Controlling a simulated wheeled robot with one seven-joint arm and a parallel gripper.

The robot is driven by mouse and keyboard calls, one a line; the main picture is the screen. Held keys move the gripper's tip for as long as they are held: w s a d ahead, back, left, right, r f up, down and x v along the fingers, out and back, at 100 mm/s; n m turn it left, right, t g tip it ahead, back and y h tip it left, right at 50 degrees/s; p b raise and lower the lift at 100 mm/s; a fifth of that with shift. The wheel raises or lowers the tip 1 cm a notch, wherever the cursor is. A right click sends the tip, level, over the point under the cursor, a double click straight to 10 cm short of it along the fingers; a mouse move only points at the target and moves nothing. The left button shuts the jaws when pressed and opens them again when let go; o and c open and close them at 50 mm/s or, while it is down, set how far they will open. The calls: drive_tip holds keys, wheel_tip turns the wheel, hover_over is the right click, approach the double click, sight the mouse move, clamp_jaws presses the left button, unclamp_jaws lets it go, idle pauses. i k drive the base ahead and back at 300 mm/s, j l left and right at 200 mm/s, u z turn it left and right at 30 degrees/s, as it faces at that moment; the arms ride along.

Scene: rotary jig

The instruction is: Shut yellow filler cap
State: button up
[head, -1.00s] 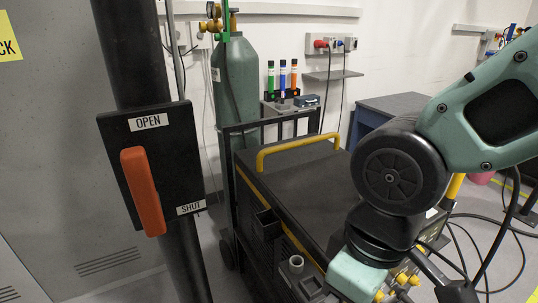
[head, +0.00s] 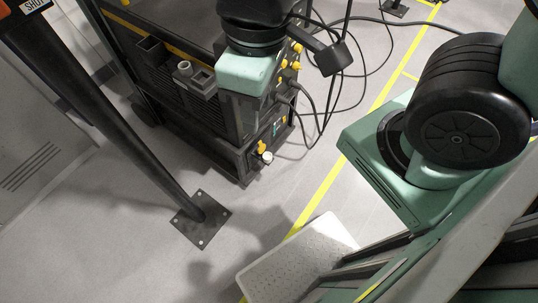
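A small yellow cap (head: 262,146) shows low on the front corner of the dark machine (head: 222,160). It seems to stand up just above a pale round neck (head: 267,157), apart from its mouth; it is too small to be sure. The end of my arm hangs over the machine's front at top centre, well above the cap, with a teal block and a black bracket. I see no gripper fingers; they are hidden or out of the picture.
Several yellow knobs (head: 297,65) and black cables (head: 318,115) are on the machine's right side. A black post (head: 130,140) with a bolted foot plate (head: 201,219) stands to the left. A white perforated step (head: 295,262) lies at bottom centre. The floor before the machine is clear.

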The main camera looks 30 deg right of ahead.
sight(261, 147)
drive_tip(key=k+z, duration=0.1)
drive_tip(key=z, duration=1.45)
drive_tip(key=k+j+z, duration=0.15)
drive_tip(key=j, duration=0.3)
drive_tip(key=k+j+z, duration=0.15)
drive_tip(key=j, duration=0.25)
drive_tip(key=k+j+z, duration=0.15)
drive_tip(key=j, duration=0.3)
drive_tip(key=k+j+z, duration=0.3)
drive_tip(key=k+j, duration=0.15)
drive_tip(key=j, duration=0.25)
drive_tip(key=k+j, duration=0.25)
drive_tip(key=j, duration=0.15)
drive_tip(key=k+j, duration=0.25)
drive_tip(key=j, duration=0.15)
drive_tip(key=k+j, duration=0.45)
drive_tip(key=j, duration=0.3)
